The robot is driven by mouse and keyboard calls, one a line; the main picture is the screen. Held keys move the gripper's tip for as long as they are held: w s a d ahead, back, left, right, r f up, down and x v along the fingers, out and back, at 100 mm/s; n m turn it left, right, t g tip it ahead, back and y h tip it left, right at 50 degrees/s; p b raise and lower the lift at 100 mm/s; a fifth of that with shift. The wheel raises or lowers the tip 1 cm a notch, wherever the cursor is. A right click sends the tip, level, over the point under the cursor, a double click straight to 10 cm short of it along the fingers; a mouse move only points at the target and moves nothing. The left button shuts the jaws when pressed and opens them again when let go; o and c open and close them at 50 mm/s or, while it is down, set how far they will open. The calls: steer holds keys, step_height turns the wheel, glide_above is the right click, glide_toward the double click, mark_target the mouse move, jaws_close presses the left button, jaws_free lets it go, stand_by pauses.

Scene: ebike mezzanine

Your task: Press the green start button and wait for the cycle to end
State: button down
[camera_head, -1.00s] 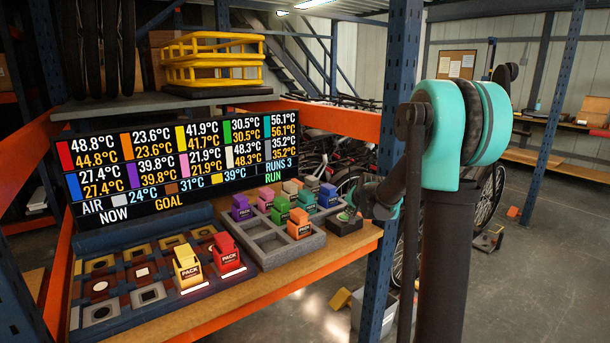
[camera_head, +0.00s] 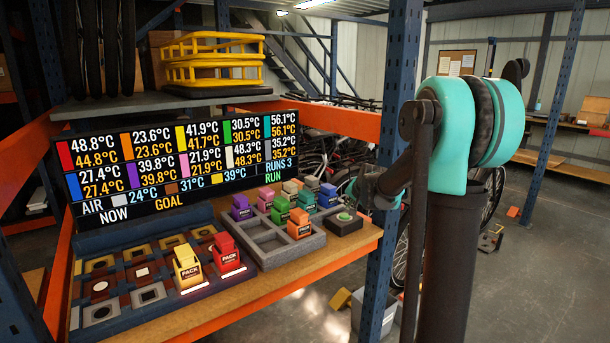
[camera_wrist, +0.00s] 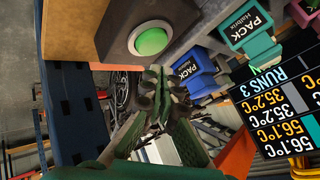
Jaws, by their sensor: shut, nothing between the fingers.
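The green start button (camera_head: 344,216) is a round green cap on a dark box at the right end of the shelf, beside the grey tray. In the wrist view the button (camera_wrist: 151,41) shows whole and uncovered at the top. My gripper (camera_wrist: 158,88) is shut and empty, with its fingertips apart from the button. The display (camera_head: 180,165) shows coloured temperature rows with NOW and GOAL, and "RUNS 3" and "RUN" in green.
A yellow pack (camera_head: 187,268) and a red pack (camera_head: 226,255) stand upright on the blue station plate (camera_head: 125,315). Several coloured packs stand in the grey tray (camera_head: 268,262), which has empty cells. A blue post (camera_head: 393,130) rises close to my arm. An orange beam (camera_head: 330,122) crosses above.

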mark_target(348, 217)
steer(key=shift+r, duration=2.35)
steer(key=s+d+f+n+g, duration=0.1)
steer(key=s+f, duration=0.5)
steer(key=s, duration=0.7)
steer(key=s+d+f+n+g+h, duration=0.1)
steer(key=s+f, duration=0.5)
steer(key=s, duration=0.8)
steer(key=s+d+f+n+g+h, duration=0.1)
steer(key=s+f+n, duration=0.3)
steer(key=s, duration=0.9)
step_height(348, 217, down, 3)
steer(key=shift+s+r+n+g, duration=0.1)
steer(key=shift+s+n+g, duration=0.2)
steer(key=shift+g, duration=0.6)
